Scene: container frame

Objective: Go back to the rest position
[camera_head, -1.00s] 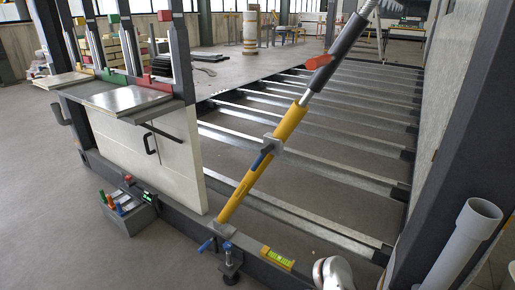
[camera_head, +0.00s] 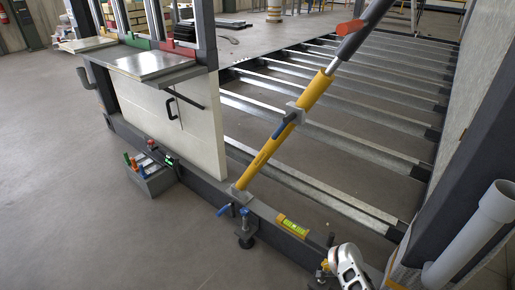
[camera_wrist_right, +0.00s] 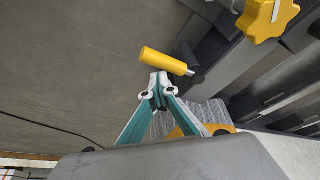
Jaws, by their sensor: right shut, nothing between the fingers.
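My right gripper (camera_wrist_right: 156,92) shows in the right wrist view with its teal fingers closed together and nothing between them. A yellow cylindrical handle (camera_wrist_right: 167,61) lies just beyond the fingertips; I cannot tell whether they touch it. In the head view, a white part of my right arm (camera_head: 348,266) shows at the bottom, right of centre, by the frame's lower beam. The gripper's fingers cannot be made out clearly there. My left gripper is in neither view.
A yellow diagonal prop (camera_head: 270,148) stands on the frame's lower beam. A spirit level (camera_head: 293,227) lies on that beam. A grey tool box (camera_head: 153,180) sits at its left. A grey pipe (camera_head: 470,235) and dark post (camera_head: 460,170) stand at right. A yellow star knob (camera_wrist_right: 265,17) is at the wrist view's upper right.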

